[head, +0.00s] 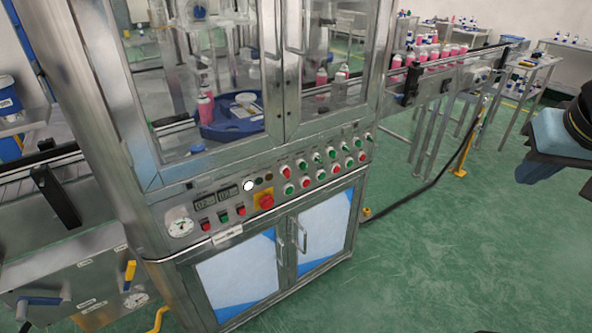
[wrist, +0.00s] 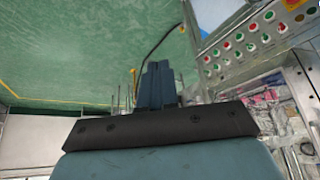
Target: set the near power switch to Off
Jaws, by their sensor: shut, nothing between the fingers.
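A control panel (head: 300,182) runs across the front of the steel machine, below its glass doors. A red knob on a yellow plate (head: 265,200) sits left of its middle; I cannot tell for certain that this is the near power switch, and no On or Off label is readable. Rows of red and green buttons (head: 318,172) are to its right. In the wrist view my gripper (wrist: 158,68) is shut and empty, its dark blue fingers together, apart from the panel (wrist: 245,40), which shows at upper right. The fingertips are not clear in the head view.
Two cabinet doors with handles (head: 292,240) are below the panel. A gauge (head: 180,227) and digital displays (head: 216,195) are at its left. A conveyor with pink bottles (head: 428,54) extends behind right. Green floor (head: 450,250) is open at right, crossed by a black cable (head: 440,175).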

